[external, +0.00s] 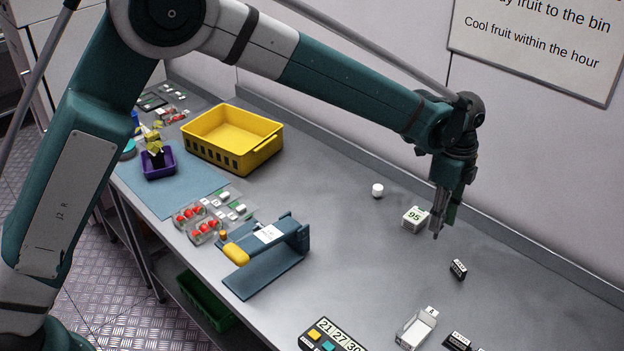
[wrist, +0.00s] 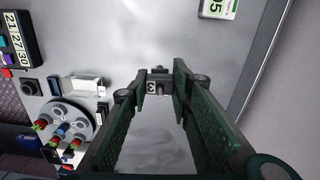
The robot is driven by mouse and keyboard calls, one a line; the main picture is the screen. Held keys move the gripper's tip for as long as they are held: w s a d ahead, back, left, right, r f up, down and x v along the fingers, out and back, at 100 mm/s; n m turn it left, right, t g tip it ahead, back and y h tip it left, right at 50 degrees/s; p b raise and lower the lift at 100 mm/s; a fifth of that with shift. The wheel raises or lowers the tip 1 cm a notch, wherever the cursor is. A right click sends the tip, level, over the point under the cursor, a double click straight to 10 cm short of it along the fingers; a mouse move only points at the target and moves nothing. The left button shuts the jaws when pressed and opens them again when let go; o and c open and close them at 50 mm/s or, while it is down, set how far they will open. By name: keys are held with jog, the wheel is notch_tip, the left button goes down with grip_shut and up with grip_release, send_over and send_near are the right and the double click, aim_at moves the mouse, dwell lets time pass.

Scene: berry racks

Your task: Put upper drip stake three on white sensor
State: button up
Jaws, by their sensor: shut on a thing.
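My gripper (wrist: 160,88) is shut on a small dark stake (wrist: 158,75) with a white label reading 3, held between the fingertips in the wrist view. In the external view my gripper (external: 438,222) points down above the right half of the bench, and the stake is hardly distinguishable there. A white box with a green-edged face reading 95 (external: 414,218), which looks like the white sensor, stands on the bench just left of my gripper in that picture. Part of the box shows at the top of the wrist view (wrist: 218,8), apart from the stake.
A small black labelled block (external: 458,269) and a white cylinder (external: 377,190) stand nearby. A white labelled tray (external: 416,329) and a panel reading 21, 27, 30 (external: 333,337) are at the front. A round grey holder (wrist: 89,113) carries coloured pieces.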

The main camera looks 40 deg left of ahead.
notch_tip(320, 180, up, 3)
send_over(417, 215)
jog(key=shift+w+r+m, duration=0.1)
jog(key=shift+r+m, duration=0.05)
jog(key=shift+m, duration=0.25)
notch_tip(417, 215, down, 6)
jog(key=shift+f, duration=0.25)
jog(key=shift+f, duration=1.75)
jog(key=shift+f, duration=0.15)
jog(key=o, duration=0.7)
jog(key=shift+r, duration=0.2)
